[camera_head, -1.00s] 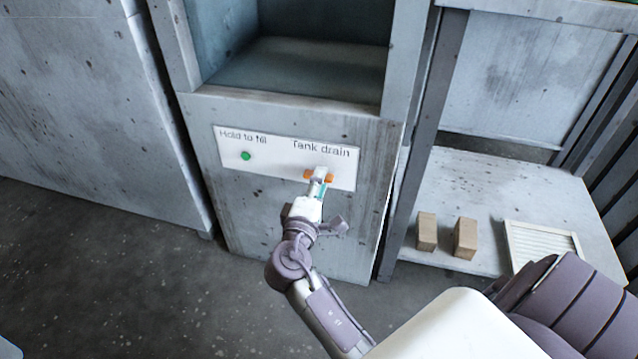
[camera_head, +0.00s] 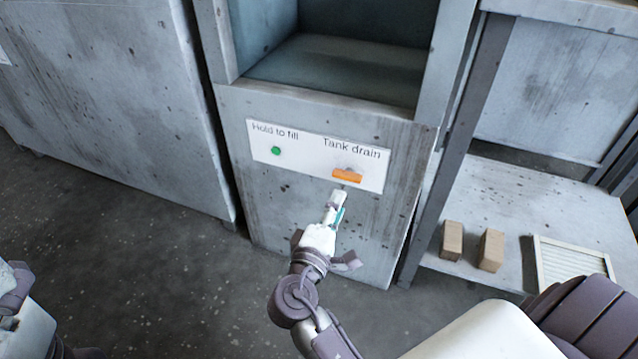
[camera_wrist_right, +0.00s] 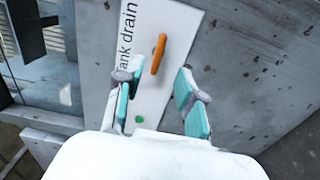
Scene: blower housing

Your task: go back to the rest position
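My right gripper (camera_head: 337,207) is in front of the white control panel (camera_head: 262,141), below the orange "Tank drain" handle (camera_head: 347,176). The wrist view shows my right gripper (camera_wrist_right: 158,98) with its two teal-lined fingers apart and nothing between them. The orange handle (camera_wrist_right: 159,54) lies beyond the fingertips, apart from them. The green "Hold to fill" button (camera_head: 276,151) is on the left of the panel and also shows in the wrist view (camera_wrist_right: 140,119). Part of my left arm shows at the lower left edge of the head view; its fingers cannot be made out.
The panel is on a grey metal cabinet (camera_head: 285,210) with an open recess above. To the right, a low shelf (camera_head: 500,195) holds two brown blocks (camera_head: 452,240) (camera_head: 491,250) and a white slatted panel (camera_head: 572,262). Floor in front is clear.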

